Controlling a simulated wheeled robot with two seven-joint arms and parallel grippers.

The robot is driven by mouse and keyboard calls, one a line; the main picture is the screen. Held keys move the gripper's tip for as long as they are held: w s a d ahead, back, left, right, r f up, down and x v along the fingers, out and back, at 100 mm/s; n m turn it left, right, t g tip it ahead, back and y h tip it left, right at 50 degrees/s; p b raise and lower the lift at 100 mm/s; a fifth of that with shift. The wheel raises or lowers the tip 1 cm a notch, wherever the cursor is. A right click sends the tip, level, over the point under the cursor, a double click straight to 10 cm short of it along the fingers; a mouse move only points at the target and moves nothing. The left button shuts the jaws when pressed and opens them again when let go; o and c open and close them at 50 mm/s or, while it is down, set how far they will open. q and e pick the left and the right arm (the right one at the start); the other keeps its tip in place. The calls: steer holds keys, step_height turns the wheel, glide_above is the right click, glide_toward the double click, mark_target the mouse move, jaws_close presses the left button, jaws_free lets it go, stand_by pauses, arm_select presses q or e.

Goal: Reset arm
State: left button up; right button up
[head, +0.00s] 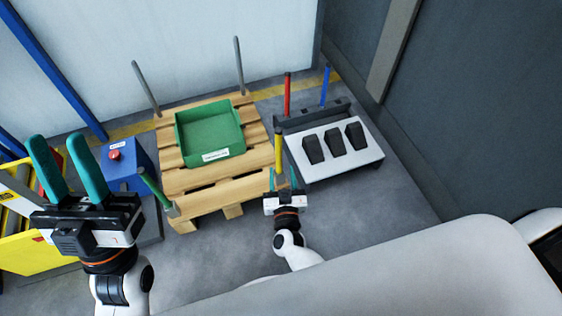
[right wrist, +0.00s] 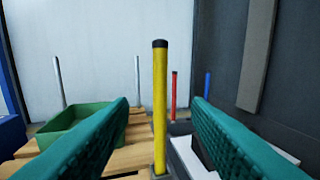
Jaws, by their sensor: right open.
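My left gripper (head: 58,150) is raised at the left of the head view. Its two teal fingers are apart, pointing up, with nothing between them. My right gripper (head: 281,180) is in front of the upright yellow pole (head: 279,152). In the right wrist view its teal fingers (right wrist: 160,112) are spread wide. The yellow pole (right wrist: 160,75) with a black cap shows in the gap between them. I cannot tell whether the pole is between the fingertips or just beyond; no finger visibly touches it.
A wooden pallet (head: 184,182) holds a green bin (head: 210,153). Grey, green, red (head: 288,95) and blue (head: 325,87) poles stand around. A white-topped stand (head: 315,168) carries several black blocks. A blue box (head: 118,165) with a red button stands at left. Grey floor is open at right.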

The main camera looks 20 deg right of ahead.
steer(key=shift+s, duration=0.25)
stand_by(0.4)
